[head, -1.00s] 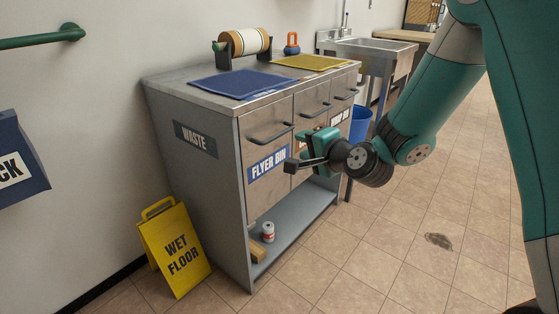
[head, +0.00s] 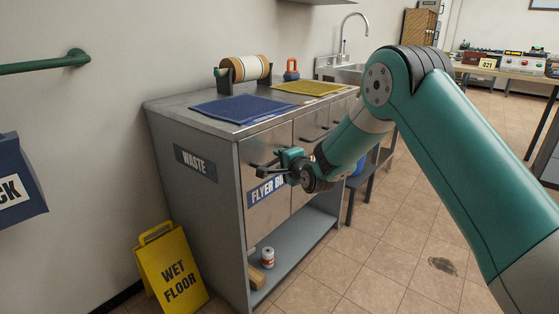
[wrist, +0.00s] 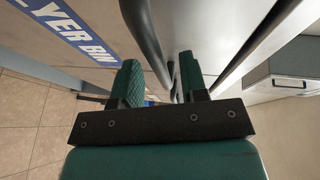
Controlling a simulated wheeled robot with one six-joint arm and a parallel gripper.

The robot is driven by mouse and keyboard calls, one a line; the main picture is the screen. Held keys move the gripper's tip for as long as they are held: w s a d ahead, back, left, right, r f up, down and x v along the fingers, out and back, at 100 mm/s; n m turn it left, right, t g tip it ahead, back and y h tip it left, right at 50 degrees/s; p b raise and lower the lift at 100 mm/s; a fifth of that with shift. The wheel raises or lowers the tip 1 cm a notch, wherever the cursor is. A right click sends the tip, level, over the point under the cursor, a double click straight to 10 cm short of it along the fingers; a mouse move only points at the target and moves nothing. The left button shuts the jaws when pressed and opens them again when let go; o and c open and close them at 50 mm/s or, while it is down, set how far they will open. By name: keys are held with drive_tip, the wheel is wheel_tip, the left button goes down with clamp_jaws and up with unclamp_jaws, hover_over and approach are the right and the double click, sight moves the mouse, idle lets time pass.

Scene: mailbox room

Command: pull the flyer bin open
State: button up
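The flyer bin (head: 265,213) is the left front of the grey waste cabinet, and its front looks closed. Its blue label (head: 264,191) is partly covered by my gripper (head: 266,168), which is at the upper part of the bin front. In the wrist view, my gripper (wrist: 159,75) is open, with its two green-padded fingers apart. A dark bar handle (wrist: 147,40) runs down the picture toward the gap between the fingers. I cannot tell whether either finger touches it. The label also shows at the upper left there (wrist: 66,31).
A yellow wet floor sign (head: 172,268) stands left of the cabinet (head: 195,215). Blue (head: 244,108) and yellow (head: 309,88) mats lie on top. A white can (head: 267,257) is on the low shelf. The tiled floor (head: 370,270) in front is mostly clear.

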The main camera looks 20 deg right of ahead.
drive_tip(key=shift+x, duration=0.9)
drive_tip(key=shift+c, duration=0.2)
clamp_jaws()
